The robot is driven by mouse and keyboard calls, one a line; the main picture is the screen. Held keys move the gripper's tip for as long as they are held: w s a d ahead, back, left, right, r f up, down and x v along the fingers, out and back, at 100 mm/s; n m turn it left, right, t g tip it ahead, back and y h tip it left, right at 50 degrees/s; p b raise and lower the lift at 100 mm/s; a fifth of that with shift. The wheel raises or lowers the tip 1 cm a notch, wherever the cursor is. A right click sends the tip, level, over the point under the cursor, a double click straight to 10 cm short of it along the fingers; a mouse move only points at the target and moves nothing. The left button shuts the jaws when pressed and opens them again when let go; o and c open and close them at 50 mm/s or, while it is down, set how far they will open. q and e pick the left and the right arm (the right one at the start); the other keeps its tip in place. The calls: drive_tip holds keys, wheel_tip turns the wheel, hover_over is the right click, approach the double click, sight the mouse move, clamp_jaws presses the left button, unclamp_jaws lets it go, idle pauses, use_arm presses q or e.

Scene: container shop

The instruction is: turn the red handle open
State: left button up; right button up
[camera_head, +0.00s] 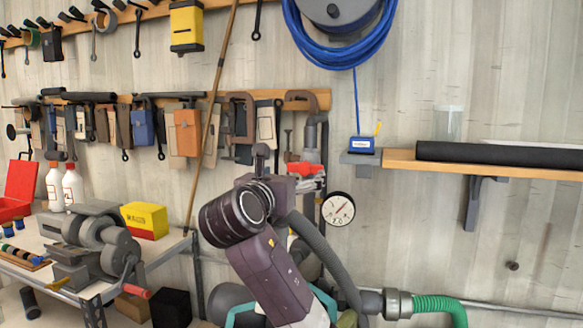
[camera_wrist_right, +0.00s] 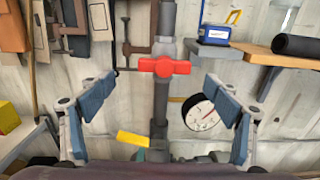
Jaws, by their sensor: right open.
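The red handle (camera_head: 306,169) is a short red bar across a grey vertical pipe on the wall, right of my right wrist in the head view. In the right wrist view the red handle (camera_wrist_right: 164,67) lies level across the pipe (camera_wrist_right: 160,105), near the upper middle. My right gripper (camera_wrist_right: 160,85) is open, with one blue-grey finger on each side of the picture and the handle seen between and slightly above the tips. It does not touch the handle. In the head view my wrist mostly hides the fingers. My left gripper is not in view.
A round gauge (camera_head: 338,209) sits close right of the pipe. A wooden shelf (camera_head: 480,163) with a black roll (camera_head: 500,154) is farther right. A workbench (camera_head: 165,247) with a grey machine (camera_head: 95,240) stands left. Tools hang on the wall behind.

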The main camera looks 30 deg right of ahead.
sight(304, 168)
drive_tip(key=d, duration=0.1)
drive_tip(key=w+d+p, duration=0.1)
drive_tip(key=d, duration=0.1)
drive_tip(key=w+d+p, duration=0.1)
drive_tip(key=d, duration=0.1)
drive_tip(key=shift+w+r, duration=0.15)
drive_tip(key=shift+w, duration=0.1)
drive_tip(key=shift+w+d+p, duration=0.15)
drive_tip(key=shift+w+p, duration=0.15)
drive_tip(key=shift+w, duration=0.35)
drive_tip(key=shift+s, duration=0.15)
drive_tip(key=shift+c, duration=0.2)
drive_tip(key=c, duration=1.1)
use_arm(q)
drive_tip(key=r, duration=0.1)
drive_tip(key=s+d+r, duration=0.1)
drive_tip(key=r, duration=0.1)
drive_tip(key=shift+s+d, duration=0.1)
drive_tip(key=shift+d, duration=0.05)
